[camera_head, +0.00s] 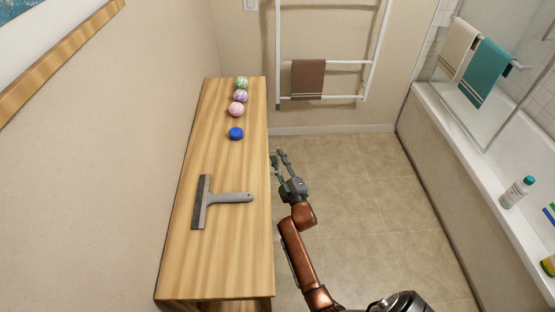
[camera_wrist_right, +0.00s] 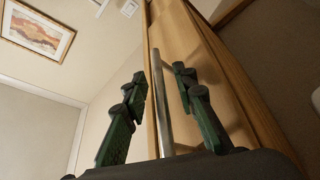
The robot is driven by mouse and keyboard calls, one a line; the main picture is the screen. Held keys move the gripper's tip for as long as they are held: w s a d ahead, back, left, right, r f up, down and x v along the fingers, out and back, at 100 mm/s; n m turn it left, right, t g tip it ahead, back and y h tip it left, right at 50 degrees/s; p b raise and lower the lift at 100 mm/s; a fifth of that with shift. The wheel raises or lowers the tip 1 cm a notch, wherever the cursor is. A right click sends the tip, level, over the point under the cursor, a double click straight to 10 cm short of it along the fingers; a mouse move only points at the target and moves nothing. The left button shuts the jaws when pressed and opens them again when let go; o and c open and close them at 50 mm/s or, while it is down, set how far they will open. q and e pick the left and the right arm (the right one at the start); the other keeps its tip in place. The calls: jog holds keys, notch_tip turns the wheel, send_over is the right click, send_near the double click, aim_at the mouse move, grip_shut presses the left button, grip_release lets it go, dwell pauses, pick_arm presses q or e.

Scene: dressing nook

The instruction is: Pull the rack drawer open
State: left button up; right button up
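The wooden rack (camera_head: 225,265) stands along the left wall in the head view; its drawer front is hidden there from above. In the right wrist view, a wooden front (camera_wrist_right: 186,38) rises beyond the fingers, with a long metal bar handle (camera_wrist_right: 161,100) along it. My right gripper (camera_head: 279,157) is beside the rack's right edge, low over the floor side. In the wrist view its two green fingers (camera_wrist_right: 160,76) are apart, with the bar between them. I see a gap on both sides of the bar. My left gripper is not in view.
On the rack top lie a squeegee (camera_head: 228,197), a blue round object (camera_head: 236,134) and three patterned balls (camera_head: 236,109). A towel rail (camera_head: 325,98) stands at the back. The bathtub (camera_head: 452,142) is at right. The tiled floor (camera_head: 360,200) between is clear.

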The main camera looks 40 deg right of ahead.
grip_shut()
dwell(0.3)
dwell(0.6)
